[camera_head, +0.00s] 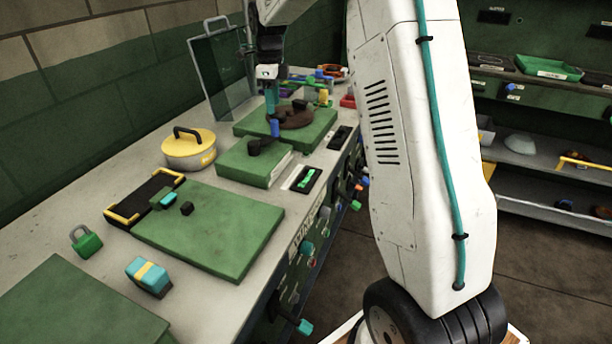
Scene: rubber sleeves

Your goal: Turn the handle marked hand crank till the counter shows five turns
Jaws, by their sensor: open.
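My gripper (271,98) points down over the far part of the bench and is open. Its teal fingers hang just over a brown round disc (296,116) on a green block (262,127). A blue upright knob (275,128) stands at the disc's near left edge, just below the fingertips. I cannot tell whether they touch it. A dark knob (299,104) sits on the disc. No label reading hand crank is legible, so I cannot say for sure which handle is the crank. No turn count is readable; a black panel with a green mark (306,179) lies nearer.
A nearer green block (250,163) carries a dark knob. A yellow lidded pot (189,150) stands left, a clear upright panel (222,70) behind. Knobs and levers (305,326) stick out of the bench front. A green padlock (86,241) and teal-yellow block (148,277) lie nearer.

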